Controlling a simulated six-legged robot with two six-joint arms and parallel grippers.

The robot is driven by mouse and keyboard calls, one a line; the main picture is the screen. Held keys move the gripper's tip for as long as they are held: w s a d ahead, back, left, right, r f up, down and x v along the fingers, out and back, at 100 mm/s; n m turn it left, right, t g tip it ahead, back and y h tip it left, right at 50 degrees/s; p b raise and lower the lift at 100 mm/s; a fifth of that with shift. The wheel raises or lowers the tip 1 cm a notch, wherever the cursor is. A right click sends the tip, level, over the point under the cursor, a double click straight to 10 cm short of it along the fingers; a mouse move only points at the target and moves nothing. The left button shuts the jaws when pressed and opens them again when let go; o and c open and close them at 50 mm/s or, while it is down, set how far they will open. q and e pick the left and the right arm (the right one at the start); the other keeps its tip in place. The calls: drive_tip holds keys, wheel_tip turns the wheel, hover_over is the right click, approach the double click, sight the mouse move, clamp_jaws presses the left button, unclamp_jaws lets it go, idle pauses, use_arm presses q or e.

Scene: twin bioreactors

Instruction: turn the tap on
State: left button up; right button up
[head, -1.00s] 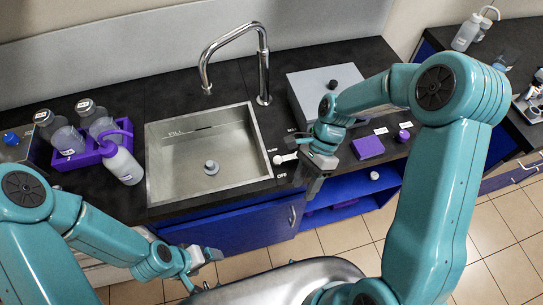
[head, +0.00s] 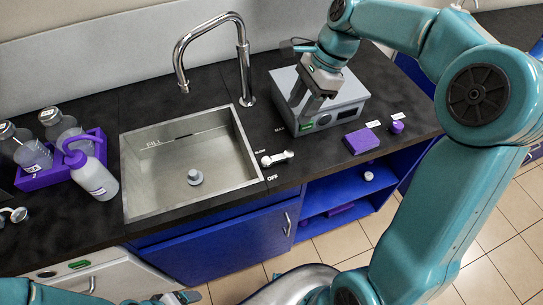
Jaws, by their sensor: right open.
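The chrome tap (head: 243,62) arches over the steel sink (head: 150,197), and no water stream shows under its spout. A white lever (head: 277,158) lies on the black counter just right of the sink, between the printed words SLOW and OFF. It points to the right, roughly sideways. My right gripper (head: 302,108) is open and empty, fingers pointing down, in front of the grey box and up and right of the lever, not touching it. My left gripper (head: 180,297) shows only in part at the bottom edge, and its jaws are unclear.
A grey box (head: 348,94) with a small display stands behind my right gripper. A purple block (head: 362,141) and a small purple knob (head: 397,127) are to its right. A purple rack (head: 40,181) with bottles and a white wash bottle (head: 95,180) stand left of the sink.

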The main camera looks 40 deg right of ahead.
sight(272, 159)
drive_tip(key=x, duration=1.6)
drive_tip(key=shift+f+b, duration=0.1)
drive_tip(key=shift+b, duration=0.2)
clamp_jaws()
